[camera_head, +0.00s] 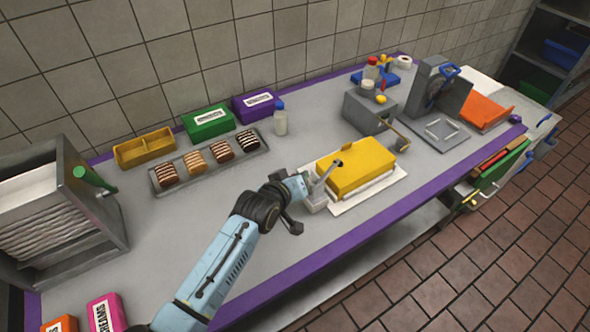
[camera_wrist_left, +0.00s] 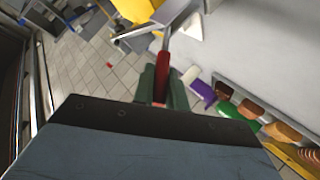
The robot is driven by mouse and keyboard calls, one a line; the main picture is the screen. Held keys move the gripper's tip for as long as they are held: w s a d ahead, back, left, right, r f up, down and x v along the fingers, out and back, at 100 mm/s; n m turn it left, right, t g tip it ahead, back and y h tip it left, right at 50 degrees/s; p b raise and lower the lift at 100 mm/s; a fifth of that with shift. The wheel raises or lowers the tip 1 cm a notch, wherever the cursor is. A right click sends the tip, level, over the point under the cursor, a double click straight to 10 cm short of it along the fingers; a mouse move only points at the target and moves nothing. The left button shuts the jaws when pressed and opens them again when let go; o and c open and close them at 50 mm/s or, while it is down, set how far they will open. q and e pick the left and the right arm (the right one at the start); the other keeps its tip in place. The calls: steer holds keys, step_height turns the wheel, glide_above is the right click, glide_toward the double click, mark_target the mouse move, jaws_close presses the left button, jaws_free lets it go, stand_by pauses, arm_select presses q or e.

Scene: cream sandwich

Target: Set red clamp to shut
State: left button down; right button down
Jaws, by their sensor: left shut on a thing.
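The red clamp shows in the left wrist view as a red handle (camera_wrist_left: 162,75) on a thin metal rod, which runs up to a grey metal part (camera_wrist_left: 172,10). My left gripper (camera_wrist_left: 163,88) is shut on this red handle, one finger on each side. In the head view the left gripper (camera_head: 302,186) is at the left end of a yellow block (camera_head: 362,166), by the clamp's grey base (camera_head: 316,204). The handle is hidden there by the gripper, so its exact angle is hard to tell. My right gripper is not in view.
The yellow block sits on a white board (camera_head: 390,184) near the counter's purple front edge. A grey machine (camera_head: 368,115) stands behind the block. The counter's front middle is clear.

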arm_select(q)
steer(key=shift+w+d+r+g+y+p, duration=0.2)
steer(key=shift+r+g+y+p, duration=0.1)
steer(key=shift+p, duration=0.5)
steer(key=shift+f, duration=0.1)
steer(key=c, duration=1.4)
jaws_free()
steer(key=shift+s, duration=0.15)
steer(key=v, duration=1.3)
steer(key=shift+c, duration=0.5)
